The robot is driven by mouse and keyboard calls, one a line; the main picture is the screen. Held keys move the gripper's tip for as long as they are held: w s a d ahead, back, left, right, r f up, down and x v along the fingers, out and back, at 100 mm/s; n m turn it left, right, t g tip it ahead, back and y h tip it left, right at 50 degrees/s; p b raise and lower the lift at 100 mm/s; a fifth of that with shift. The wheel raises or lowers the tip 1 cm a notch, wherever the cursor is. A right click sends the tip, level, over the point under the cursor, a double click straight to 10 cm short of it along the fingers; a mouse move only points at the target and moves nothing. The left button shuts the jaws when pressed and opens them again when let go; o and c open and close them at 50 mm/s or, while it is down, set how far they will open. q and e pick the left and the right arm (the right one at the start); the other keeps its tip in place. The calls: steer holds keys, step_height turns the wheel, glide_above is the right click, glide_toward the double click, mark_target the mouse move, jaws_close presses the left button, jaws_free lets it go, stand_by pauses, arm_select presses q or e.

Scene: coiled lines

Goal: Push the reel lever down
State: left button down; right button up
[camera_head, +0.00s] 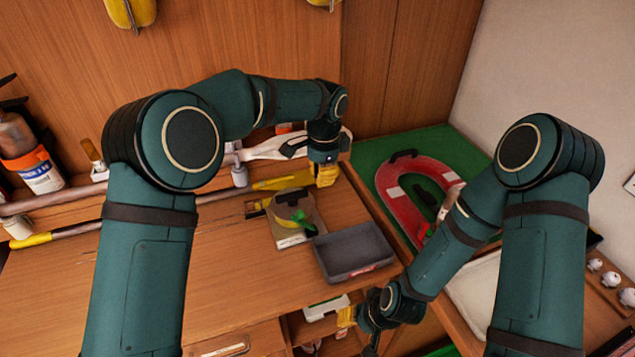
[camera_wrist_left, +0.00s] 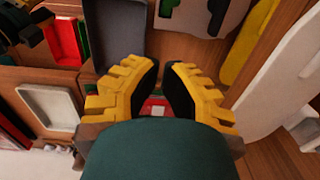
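A small reel (camera_head: 293,208) with a yellow and green band and dark parts stands on a pale base plate on the wooden bench. I cannot clearly make out its lever. Part of a pale plate with green and dark pieces (camera_wrist_left: 200,14) shows at the top of the left wrist view. My left gripper (camera_head: 326,176) is above the bench, behind and to the right of the reel, apart from it. In the left wrist view its yellow fingers (camera_wrist_left: 166,82) stand apart with nothing held between them. My right gripper (camera_head: 347,317) is low, in front of the grey tray; its opening is hidden.
A grey tray (camera_head: 354,252) lies right of the reel. A yellow bar (camera_head: 283,182) and a white tool (camera_head: 270,150) lie behind it. A red horseshoe-shaped piece (camera_head: 402,190) lies on a green surface at right.

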arm_select(q)
steer(key=a+f, duration=0.3)
steer(key=f, duration=0.7)
steer(key=shift+s+f, duration=0.3)
steer(key=shift+f, duration=0.1)
steer(key=shift+a+b, duration=0.15)
steer(key=shift+b, duration=0.15)
steer(key=shift+s+a+h, duration=0.1)
steer(key=shift+a+h, duration=0.1)
steer(key=shift+h, duration=0.2)
